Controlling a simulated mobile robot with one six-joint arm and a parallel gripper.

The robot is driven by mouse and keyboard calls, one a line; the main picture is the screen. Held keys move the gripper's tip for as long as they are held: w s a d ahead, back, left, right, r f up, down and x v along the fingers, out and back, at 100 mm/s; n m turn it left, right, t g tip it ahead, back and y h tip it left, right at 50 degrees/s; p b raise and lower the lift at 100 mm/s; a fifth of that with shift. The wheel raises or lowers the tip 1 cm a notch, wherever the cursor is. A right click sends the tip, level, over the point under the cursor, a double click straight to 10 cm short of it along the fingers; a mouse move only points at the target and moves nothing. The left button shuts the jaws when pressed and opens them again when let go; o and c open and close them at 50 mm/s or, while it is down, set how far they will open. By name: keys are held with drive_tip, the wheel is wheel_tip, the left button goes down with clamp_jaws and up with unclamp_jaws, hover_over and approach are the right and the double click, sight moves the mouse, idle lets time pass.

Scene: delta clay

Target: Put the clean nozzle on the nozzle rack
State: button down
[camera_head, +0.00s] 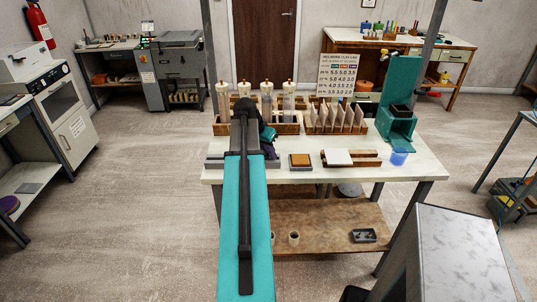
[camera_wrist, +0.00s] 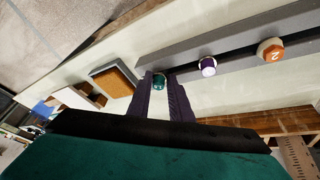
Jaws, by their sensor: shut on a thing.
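My gripper (camera_wrist: 160,84) has dark purple fingers and is shut on a green nozzle (camera_wrist: 159,82) in the wrist view. The grey nozzle rack (camera_wrist: 235,34) runs from the fingertips to the upper right. A purple nozzle (camera_wrist: 208,66) and an orange nozzle marked 2 (camera_wrist: 271,52) stand along it, apart from my fingers. The green nozzle is by the rack's near end; I cannot tell whether it touches the rack. In the head view the rack (camera_head: 215,161) lies on the table, partly hidden by my arm, and the held nozzle is hidden.
An orange-brown pad (camera_head: 300,160) lies right of my gripper on the white table (camera_head: 305,178). Behind stand clear cylinders (camera_head: 287,99), a rack of tiles (camera_head: 335,118) and a teal stand (camera_head: 401,85).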

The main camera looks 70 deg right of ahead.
drive_tip(key=shift+w+a+f, duration=0.15)
drive_tip(key=shift+a+f, duration=0.05)
drive_tip(key=shift+f, duration=0.1)
idle(0.7)
drive_tip(key=c, duration=1.5)
unclamp_jaws()
drive_tip(key=shift+w, duration=0.1)
drive_tip(key=shift+r, duration=0.1)
drive_tip(key=shift+w+p+v, duration=0.2)
drive_tip(key=shift+p+v, duration=0.45)
drive_tip(key=shift+v, duration=0.4)
drive_tip(key=r, duration=0.1)
drive_tip(key=r+p, duration=0.1)
drive_tip(key=r, duration=0.1)
drive_tip(key=shift+s+a, duration=0.15)
drive_tip(key=shift+a, duration=0.25)
drive_tip(key=shift+s+p+v, duration=0.15)
drive_tip(key=shift+p+v, duration=0.4)
drive_tip(key=shift+v, duration=0.2)
drive_tip(key=shift+s+p+v, duration=0.15)
drive_tip(key=shift+p+v, duration=0.4)
drive_tip(key=shift+v, duration=0.2)
drive_tip(key=shift+w, duration=0.1)
